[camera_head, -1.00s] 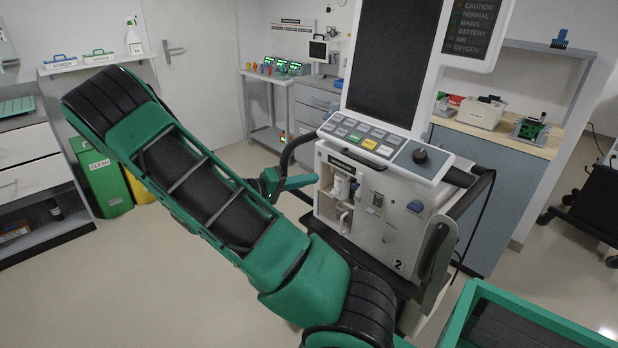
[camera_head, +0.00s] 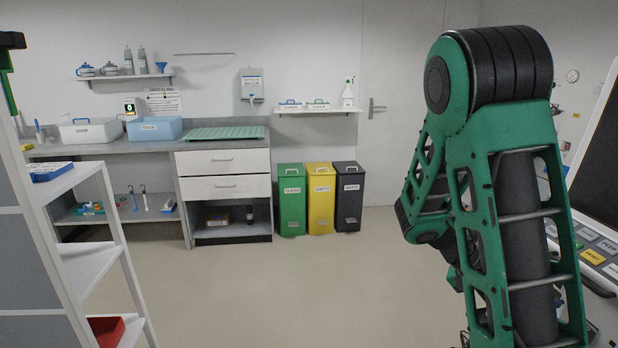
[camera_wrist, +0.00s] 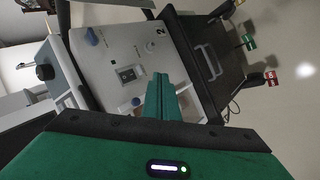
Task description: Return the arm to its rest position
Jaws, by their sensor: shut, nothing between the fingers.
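My green arm (camera_head: 510,200) stands bent and upright at the right of the head view; its gripper end is hidden there. In the wrist view my gripper (camera_wrist: 161,88) shows as green fingers pressed together, with nothing held. I cannot tell the exact gap between the fingertips and the panel. In the head view the ventilator's keypad and dark screen (camera_head: 598,160) show at the right edge, partly behind my arm.
A white shelf rack (camera_head: 85,215) stands close at the left. A counter with drawers (camera_head: 225,175) runs along the back wall. Green (camera_head: 291,200), yellow (camera_head: 320,198) and dark (camera_head: 348,197) bins stand beside it. The floor (camera_head: 270,290) between is clear.

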